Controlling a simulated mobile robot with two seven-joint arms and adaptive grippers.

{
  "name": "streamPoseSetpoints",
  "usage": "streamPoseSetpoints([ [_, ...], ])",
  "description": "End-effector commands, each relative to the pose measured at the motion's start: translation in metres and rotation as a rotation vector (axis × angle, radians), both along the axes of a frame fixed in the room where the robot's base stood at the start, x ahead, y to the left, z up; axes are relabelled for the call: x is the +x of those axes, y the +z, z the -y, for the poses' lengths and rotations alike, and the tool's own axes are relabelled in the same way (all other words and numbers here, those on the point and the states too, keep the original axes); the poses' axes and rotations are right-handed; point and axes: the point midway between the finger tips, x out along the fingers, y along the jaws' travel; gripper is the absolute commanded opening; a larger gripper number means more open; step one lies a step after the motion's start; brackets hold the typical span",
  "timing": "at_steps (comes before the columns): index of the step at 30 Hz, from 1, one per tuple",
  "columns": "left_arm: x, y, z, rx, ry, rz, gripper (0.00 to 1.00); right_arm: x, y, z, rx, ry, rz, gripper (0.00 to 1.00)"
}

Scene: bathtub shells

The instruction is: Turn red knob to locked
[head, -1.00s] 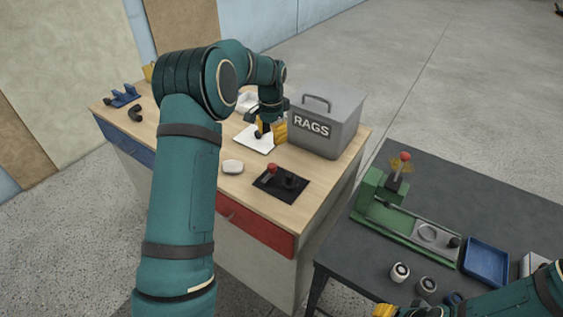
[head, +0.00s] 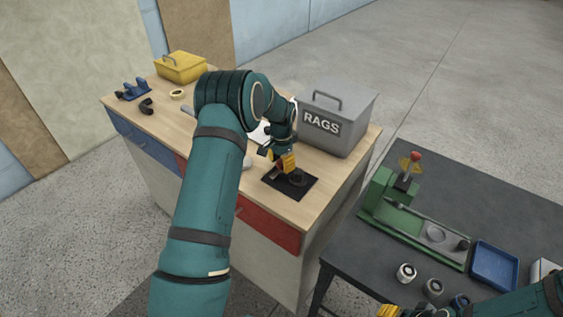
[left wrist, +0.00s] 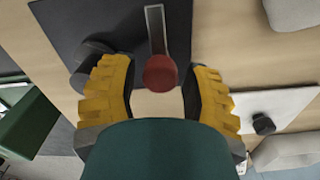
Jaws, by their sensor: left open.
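The red knob (left wrist: 160,72) sits at the end of a grey bar over a black plate (left wrist: 75,22). My left gripper (left wrist: 158,86) is open, with its yellow fingers on either side of the knob; a gap shows on each side. In the head view my left gripper (head: 286,164) is low over the black plate (head: 301,190) and mostly hides the knob. A dark round knob (left wrist: 92,62) stands beside the left finger in the left wrist view. My right gripper (head: 387,310) is only partly visible at the bottom edge of the head view. No lock marking is readable.
A grey RAGS box (head: 342,132) stands behind my left gripper on the wooden bench. A white plate (left wrist: 285,103) lies close by. A dark table (head: 480,185) at right holds a green press (head: 385,200) with its own red ball and a blue tray (head: 495,265).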

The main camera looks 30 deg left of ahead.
Motion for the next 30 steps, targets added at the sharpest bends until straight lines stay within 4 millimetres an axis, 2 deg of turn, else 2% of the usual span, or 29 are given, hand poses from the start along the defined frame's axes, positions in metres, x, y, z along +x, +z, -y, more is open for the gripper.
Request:
streamPoseSetpoints([
  [4,0.0000,0.0002,-0.0001,0.000,0.000,0.000,0.47,0.0000,0.0000,0.0000,0.000,0.000,0.000,0.47],
  [5,0.0000,0.0002,-0.0001,0.000,0.000,0.000,0.50,0.0000,0.0000,0.0000,0.000,0.000,0.000,0.47],
  [9,0.0001,0.0003,-0.0001,0.000,0.000,0.000,0.01,-0.0001,0.0000,0.0000,0.000,0.000,0.000,0.47],
  [20,0.0003,0.0001,0.0001,0.000,0.032,0.001,0.00,0.0000,-0.0013,-0.0001,0.000,0.000,0.000,0.47],
  [30,0.0007,-0.0004,0.0000,0.000,0.243,0.002,0.00,0.0001,-0.0079,-0.0003,-0.001,0.000,0.000,0.47],
])
